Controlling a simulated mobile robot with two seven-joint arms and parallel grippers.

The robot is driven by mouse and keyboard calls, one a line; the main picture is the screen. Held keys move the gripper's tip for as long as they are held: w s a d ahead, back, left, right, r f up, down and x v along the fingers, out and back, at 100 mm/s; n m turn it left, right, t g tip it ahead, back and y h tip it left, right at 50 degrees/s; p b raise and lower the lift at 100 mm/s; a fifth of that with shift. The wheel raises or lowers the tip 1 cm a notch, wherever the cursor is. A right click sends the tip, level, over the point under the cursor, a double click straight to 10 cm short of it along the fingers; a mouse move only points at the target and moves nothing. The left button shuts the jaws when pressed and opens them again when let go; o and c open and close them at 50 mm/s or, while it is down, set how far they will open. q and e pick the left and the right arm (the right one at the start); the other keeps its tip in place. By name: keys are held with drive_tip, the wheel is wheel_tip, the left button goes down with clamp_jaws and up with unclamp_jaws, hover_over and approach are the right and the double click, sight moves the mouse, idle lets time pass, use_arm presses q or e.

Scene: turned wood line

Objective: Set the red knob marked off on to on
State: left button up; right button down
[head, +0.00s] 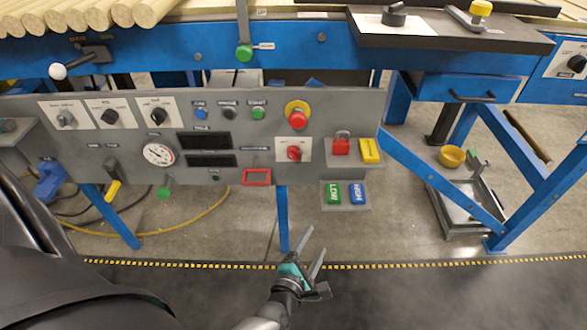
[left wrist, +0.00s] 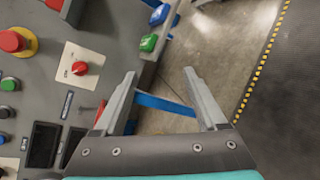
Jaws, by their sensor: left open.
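The red knob (head: 294,152) sits on a white plate on the grey control panel (head: 225,105), below a red mushroom button. In the left wrist view the knob (left wrist: 80,68) is at the left, on its white plate; its markings are too small to read. My left gripper (head: 313,240) is open and empty, in front of and below the panel, apart from the knob. In the left wrist view its two fingers (left wrist: 159,72) are spread, with floor and a blue leg between them. My right gripper is not in view.
The red mushroom button (head: 297,112) has a yellow ring. A red padlock (head: 340,147), a yellow block (head: 369,151), a green LOW block (head: 332,193) and a blue HIGH block (head: 358,193) sit on ledges right of the knob. A red frame (head: 256,177) is lower left.

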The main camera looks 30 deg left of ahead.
use_arm(q)
wheel_tip(320, 180, up, 4)
drive_tip(key=w+a+n+t+y+b, duration=0.2)
drive_tip(key=n+y, duration=0.1)
drive_tip(key=n, duration=0.6)
drive_tip(key=n+g+y+b, duration=0.25)
drive_tip(key=n+y, duration=0.25)
drive_tip(key=n, duration=0.8)
approach(293, 158)
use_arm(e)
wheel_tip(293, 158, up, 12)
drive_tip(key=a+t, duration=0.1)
use_arm(q)
drive_tip(key=shift+t, duration=0.45)
drive_tip(key=x, duration=0.2)
drive_tip(key=b+x, duration=0.1)
drive_tip(key=x, duration=0.2)
drive_tip(key=b+x, duration=0.1)
drive_tip(key=x, duration=0.1)
drive_tip(key=shift+w+a+f, duration=0.25)
drive_tip(key=shift+a+f, duration=0.05)
drive_tip(key=shift+f, duration=0.1)
drive_tip(key=shift+b+x, duration=0.4)
drive_tip(key=shift+x, duration=0.4)
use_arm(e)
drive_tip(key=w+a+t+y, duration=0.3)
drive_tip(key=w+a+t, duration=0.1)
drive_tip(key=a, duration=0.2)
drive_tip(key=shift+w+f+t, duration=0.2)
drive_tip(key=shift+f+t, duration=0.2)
